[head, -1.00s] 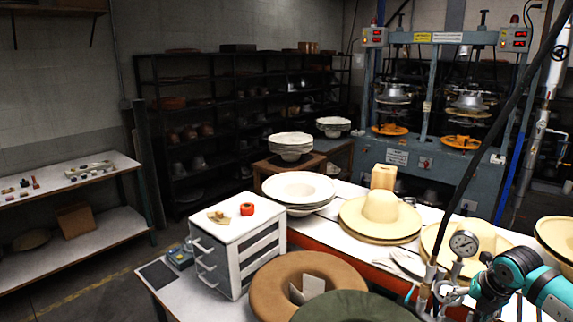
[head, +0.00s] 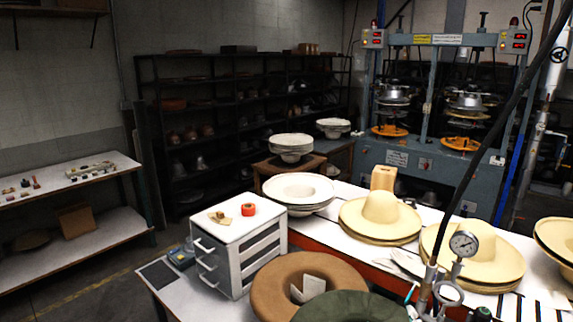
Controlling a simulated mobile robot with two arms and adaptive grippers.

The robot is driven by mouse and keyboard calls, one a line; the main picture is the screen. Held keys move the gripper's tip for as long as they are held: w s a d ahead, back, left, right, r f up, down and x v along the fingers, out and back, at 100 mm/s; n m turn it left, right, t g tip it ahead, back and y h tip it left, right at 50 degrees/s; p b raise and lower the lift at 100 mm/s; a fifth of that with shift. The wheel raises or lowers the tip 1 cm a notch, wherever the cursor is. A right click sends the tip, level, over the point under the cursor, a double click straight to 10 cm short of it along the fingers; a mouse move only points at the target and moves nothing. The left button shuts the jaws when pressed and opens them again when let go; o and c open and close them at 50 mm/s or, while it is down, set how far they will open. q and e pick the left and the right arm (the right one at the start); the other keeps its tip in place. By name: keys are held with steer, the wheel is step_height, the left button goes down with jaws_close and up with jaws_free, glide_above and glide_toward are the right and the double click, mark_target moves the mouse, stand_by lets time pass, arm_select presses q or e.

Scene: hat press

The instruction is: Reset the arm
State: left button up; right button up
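No gripper shows in the head view. Only a small dark, teal-edged piece that seems to be my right arm (head: 480,314) shows at the bottom right edge, and its gripper is out of frame. My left arm is not in view. On the white table, straw hats (head: 380,215) lie in the middle, with more straw hats (head: 470,250) to the right. A pressure gauge (head: 463,244) on a pipe stands in front of them.
A brown ring-shaped form (head: 270,295) and a dark green one (head: 350,307) lie in front. A hat press (head: 425,150) stands behind. Black shelving (head: 220,120) lines the back wall. Floor is open at left.

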steer(key=s+d+f+m+g+h, duration=0.15)
steer(key=s+f+m+g, duration=0.35)
steer(key=s+f+g, duration=0.5)
steer(key=s+a+f+g+y, duration=0.15)
steer(key=s+f, duration=0.25)
steer(key=s, duration=0.4)
steer(key=s+a+f+g+y, duration=0.1)
steer(key=s+f+g, duration=0.25)
steer(key=s, duration=0.45)
step_height(320, 180, down, 31)
steer(key=s+b, duration=0.1)
steer(key=b, duration=0.6)
steer(key=s+d+f+b, duration=0.1)
steer(key=s+f+b, duration=0.2)
steer(key=s+f, duration=0.5)
steer(key=s+d+f+g+b, duration=0.1)
steer(key=s+d+f+b, duration=0.1)
steer(key=s+f, duration=0.7)
step_height(320, 180, down, 6)
steer(key=shift+s+f+b, duration=0.15)
steer(key=shift+s+b, duration=0.05)
steer(key=shift+b, duration=0.25)
